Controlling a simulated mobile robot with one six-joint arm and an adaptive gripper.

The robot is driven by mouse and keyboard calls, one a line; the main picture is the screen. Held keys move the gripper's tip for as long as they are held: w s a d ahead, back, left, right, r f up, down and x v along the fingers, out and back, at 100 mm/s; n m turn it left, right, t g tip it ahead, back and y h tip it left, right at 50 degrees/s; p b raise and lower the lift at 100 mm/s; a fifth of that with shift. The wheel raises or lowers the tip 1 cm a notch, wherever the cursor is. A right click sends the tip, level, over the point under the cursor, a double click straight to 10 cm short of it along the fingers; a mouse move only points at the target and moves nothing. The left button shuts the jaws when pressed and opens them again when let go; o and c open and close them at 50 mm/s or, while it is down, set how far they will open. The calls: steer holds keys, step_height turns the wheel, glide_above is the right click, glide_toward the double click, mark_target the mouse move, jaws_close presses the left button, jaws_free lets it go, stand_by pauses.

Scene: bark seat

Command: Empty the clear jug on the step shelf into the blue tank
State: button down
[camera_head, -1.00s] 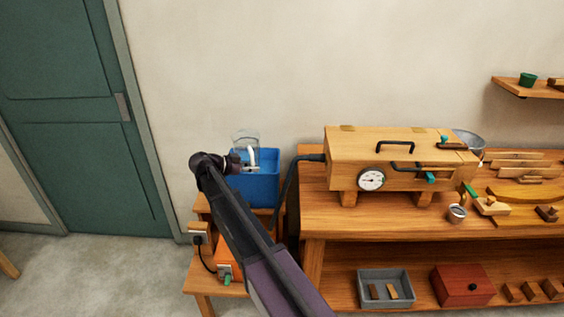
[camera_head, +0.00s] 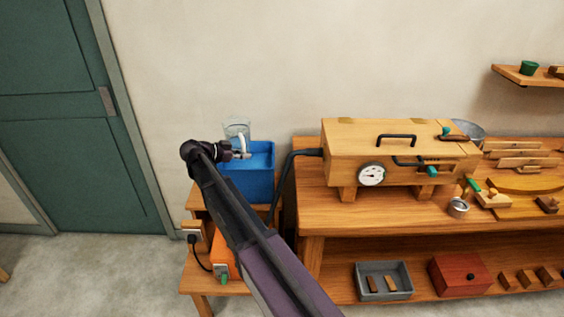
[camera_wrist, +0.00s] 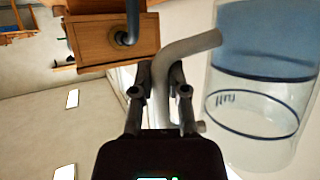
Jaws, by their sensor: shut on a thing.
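The clear jug (camera_head: 237,129) is held just above the back left of the blue tank (camera_head: 257,185), standing about upright in the head view. My gripper (camera_head: 236,151) is shut on its pale handle (camera_head: 242,145). In the wrist view, the handle (camera_wrist: 190,47) runs between the fingers (camera_wrist: 160,95), and the jug (camera_wrist: 260,150) fills the right side, with dark rings and a small marking. A bluish area shows in it; I cannot tell whether this is liquid or the tank seen through it. The tank's inside is mostly hidden.
The blue tank stands on the wooden step shelf (camera_head: 200,203). A dark hose (camera_head: 284,178) runs close beside the tank to the wooden steam box (camera_head: 335,150) on the workbench (camera_head: 320,216). An orange unit (camera_head: 224,250) sits on the lower step.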

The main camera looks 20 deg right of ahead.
steer(key=d+f+n+t+y+b, duration=0.1)
steer(key=d+f+n+t+b, duration=0.1)
steer(key=d, duration=0.5)
steer(key=w+d+f+n+t+y+b, duration=0.1)
steer(key=d+f+n+t+b, duration=0.2)
steer(key=d+f+b, duration=0.2)
steer(key=d, duration=0.3)
steer(key=shift+f+t+y, duration=0.25)
steer(key=shift+t+y, duration=0.05)
steer(key=shift+y, duration=0.1)
steer(key=shift+w+a+r+n+g+p, duration=0.25)
steer(key=shift+w+r+n+p, duration=0.1)
steer(key=shift+w, duration=0.25)
steer(key=shift+w+a+r+n+g+p, duration=0.15)
steer(key=shift+w+r+n+g+p, duration=0.15)
steer(key=shift+w, duration=0.25)
steer(key=shift+s+r+n+g+h+p, duration=0.2)
steer(key=shift+r+n+g+h+p, duration=0.2)
steer(key=shift+r+n+p, duration=0.4)
steer(key=shift+d+r+n+g+p, duration=0.1)
steer(key=shift+r+n+g+p, duration=0.35)
steer(key=shift+r+p, duration=0.95)
stand_by(0.7)
